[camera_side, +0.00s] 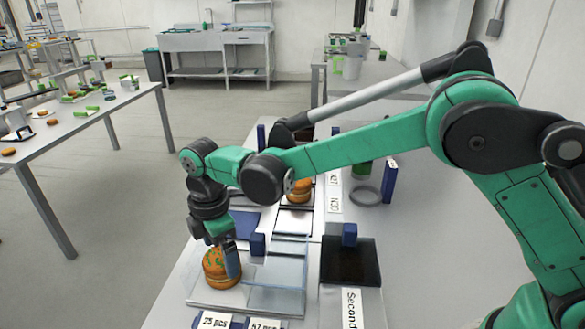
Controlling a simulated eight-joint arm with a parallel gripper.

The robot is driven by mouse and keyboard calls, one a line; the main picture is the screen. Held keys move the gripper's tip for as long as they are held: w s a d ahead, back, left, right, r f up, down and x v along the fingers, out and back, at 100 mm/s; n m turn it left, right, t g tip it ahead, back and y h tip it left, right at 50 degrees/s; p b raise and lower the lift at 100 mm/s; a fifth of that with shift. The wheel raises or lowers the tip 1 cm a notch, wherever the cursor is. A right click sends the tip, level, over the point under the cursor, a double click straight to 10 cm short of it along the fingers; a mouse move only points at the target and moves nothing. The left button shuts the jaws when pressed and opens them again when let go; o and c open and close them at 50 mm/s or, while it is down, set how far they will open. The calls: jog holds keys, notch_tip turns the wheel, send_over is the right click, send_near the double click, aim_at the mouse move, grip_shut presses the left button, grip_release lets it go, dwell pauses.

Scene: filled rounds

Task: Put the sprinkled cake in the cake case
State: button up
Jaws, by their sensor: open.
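A round orange-brown cake with green markings (219,272) sits at the front left of the work table. It appears to be the sprinkled cake, and it stands on or in a low clear tray-like case (278,283). My gripper (228,257) points down over this cake. One blue-grey finger shows against the cake's right side; the other is hidden. The jaws are open, and I cannot tell whether the finger touches the cake. A second, similar orange cake (299,193) sits farther back on a pale plate, partly behind my arm.
A black square plate (350,265) with a blue block (349,235) lies to the right. Printed labels (215,321) stand along the front. A grey ring (366,195) lies behind the black plate. Another table (85,125) with food items stands far left.

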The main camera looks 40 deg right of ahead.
aim_at(221, 256)
notch_tip(221, 256, up, 8)
jog(key=s+d+r+m+t, duration=0.2)
jog(key=d+r+m, duration=0.25)
jog(key=d, duration=0.25)
jog(key=s+d+f+m+t, duration=0.1)
jog(key=s+d+m, duration=0.2)
jog(key=m, duration=0.1)
jog(key=s+d+f+m+t, duration=0.1)
jog(key=s+d+m+t, duration=0.1)
jog(key=s+d+m, duration=0.1)
jog(key=s+d+f+m+t, duration=0.1)
jog(key=s+d+m+t, duration=0.1)
jog(key=s+d+m, duration=0.2)
jog(key=shift+d+m, duration=0.6)
jog(key=shift+m, duration=0.35)
jog(key=shift+s+d+f+m, duration=0.15)
jog(key=shift+d+f+m, duration=0.05)
jog(key=shift+f+m, duration=0.1)
